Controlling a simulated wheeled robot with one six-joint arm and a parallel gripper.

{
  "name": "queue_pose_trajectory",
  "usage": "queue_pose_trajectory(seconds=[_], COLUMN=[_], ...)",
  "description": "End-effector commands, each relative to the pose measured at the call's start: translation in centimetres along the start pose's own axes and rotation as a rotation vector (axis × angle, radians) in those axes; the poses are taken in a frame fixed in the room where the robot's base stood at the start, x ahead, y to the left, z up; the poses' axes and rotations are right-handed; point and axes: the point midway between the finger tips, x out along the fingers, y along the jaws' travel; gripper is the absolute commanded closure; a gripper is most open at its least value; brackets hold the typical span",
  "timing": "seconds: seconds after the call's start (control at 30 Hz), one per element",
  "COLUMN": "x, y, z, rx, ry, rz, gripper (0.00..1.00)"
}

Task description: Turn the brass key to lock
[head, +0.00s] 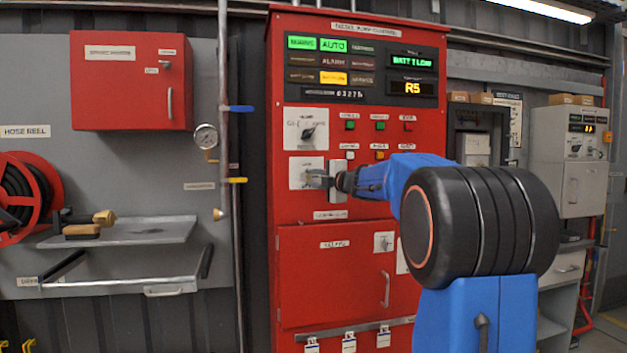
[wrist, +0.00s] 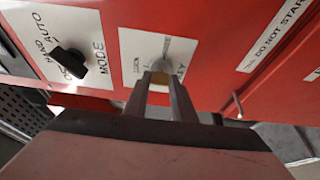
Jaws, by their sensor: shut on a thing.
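The brass key (wrist: 159,85) sits at a white key plate on the red pump control cabinet (head: 345,255). My gripper (wrist: 160,88) is shut on the key, with one finger on either side of it. The key plate (wrist: 137,45) is partly hidden by the fingers, and its lettering is only partly readable. In the head view the gripper (head: 325,181) reaches from the right to the key plate (head: 302,167). The key itself is too small to make out there. I cannot tell which way the key is turned.
A black mode selector knob (wrist: 68,62) is close to the left of the key plate. Lit indicators (head: 333,45) and small push buttons are higher on the cabinet. A metal cabinet handle (head: 385,289) sticks out below. A vertical pipe (head: 226,200) stands left of the cabinet.

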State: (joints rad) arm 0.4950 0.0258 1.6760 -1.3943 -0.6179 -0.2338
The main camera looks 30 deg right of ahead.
Motion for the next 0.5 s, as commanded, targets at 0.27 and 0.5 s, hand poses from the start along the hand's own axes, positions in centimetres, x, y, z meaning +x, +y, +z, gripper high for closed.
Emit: queue_pose_trajectory(seconds=[0.27,0.5], x=[0.03,-0.62], y=[-0.05,0.01], z=[-0.07,-0.01], rx=[0.000,0.000], ry=[0.002,0.000], rz=[0.000,0.000], gripper=[0.58,0.58])
